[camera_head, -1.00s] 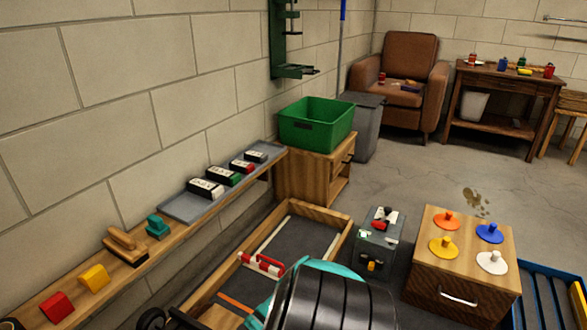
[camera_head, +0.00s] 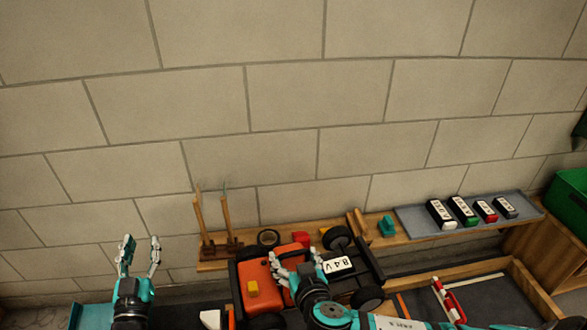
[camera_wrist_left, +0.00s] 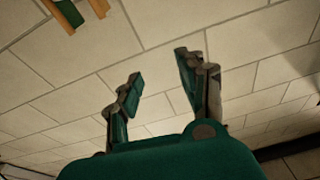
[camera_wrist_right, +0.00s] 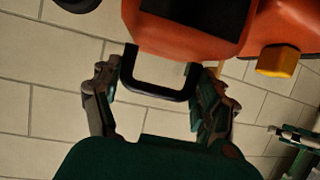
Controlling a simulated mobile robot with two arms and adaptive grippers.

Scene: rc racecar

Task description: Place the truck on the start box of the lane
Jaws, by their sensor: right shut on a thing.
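The truck (camera_head: 258,279) has an orange body, a yellow block on top, a black chassis, dark wheels and a white "8.4V" pack. My right gripper (camera_head: 297,274) is shut on the truck; the right wrist view shows its fingers (camera_wrist_right: 160,72) at the black handle (camera_wrist_right: 155,92) of the orange body. The truck appears level and hides the left part of the lane. The lane (camera_head: 525,284) has wooden walls, a dark floor, an orange line (camera_head: 402,305) and a red-and-white gate (camera_head: 447,298). My left gripper (camera_head: 139,256) is open and empty, fingers up, left of the truck.
A wooden shelf (camera_head: 403,238) runs along the block wall behind the truck. A green bin (camera_head: 570,200) stands at the right edge.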

